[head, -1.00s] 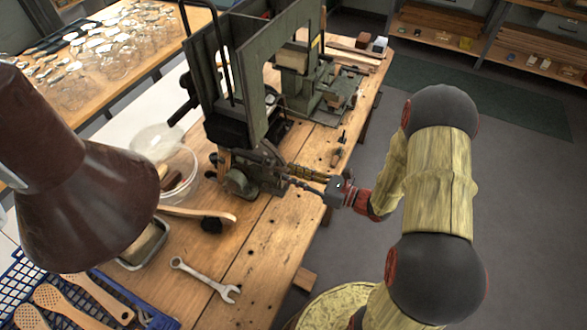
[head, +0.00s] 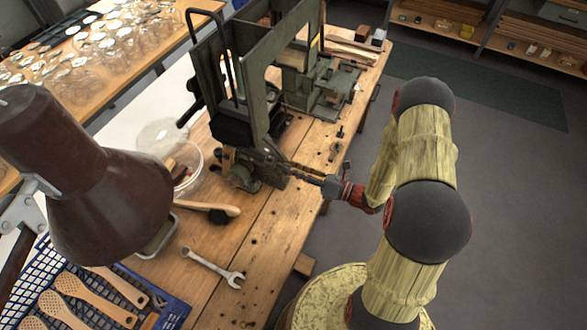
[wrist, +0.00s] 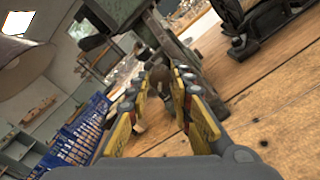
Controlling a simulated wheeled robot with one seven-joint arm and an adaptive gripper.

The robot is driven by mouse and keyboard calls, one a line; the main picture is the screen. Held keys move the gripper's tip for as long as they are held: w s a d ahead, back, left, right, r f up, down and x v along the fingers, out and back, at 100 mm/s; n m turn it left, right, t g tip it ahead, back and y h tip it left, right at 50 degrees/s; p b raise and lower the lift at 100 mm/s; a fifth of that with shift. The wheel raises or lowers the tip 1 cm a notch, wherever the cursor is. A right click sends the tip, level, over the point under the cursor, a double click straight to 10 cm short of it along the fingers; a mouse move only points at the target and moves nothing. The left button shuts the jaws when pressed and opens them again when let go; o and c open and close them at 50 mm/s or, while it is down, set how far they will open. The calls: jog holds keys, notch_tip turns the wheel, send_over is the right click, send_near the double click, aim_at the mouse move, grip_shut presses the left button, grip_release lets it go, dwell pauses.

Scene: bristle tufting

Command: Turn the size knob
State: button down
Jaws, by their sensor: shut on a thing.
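The green-grey tufting machine (head: 262,110) stands on the wooden bench. My gripper (head: 288,170) reaches in from the right to the low front part of the machine. In the wrist view my gripper's yellow-padded fingers (wrist: 158,78) close in on a small dark, brownish piece (wrist: 158,88) between their tips, which I take to be the size knob. The knob is mostly hidden by the fingers, and in the head view it is too small to tell apart from the machine. Its turn angle cannot be read.
A brown lamp shade (head: 110,205) blocks the left foreground. A blue crate (head: 172,312) holds wooden brush backs.

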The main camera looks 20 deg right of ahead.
dwell(0.3)
jog(key=c, duration=1.6)
grip_release()
jog(key=v, duration=1.2)
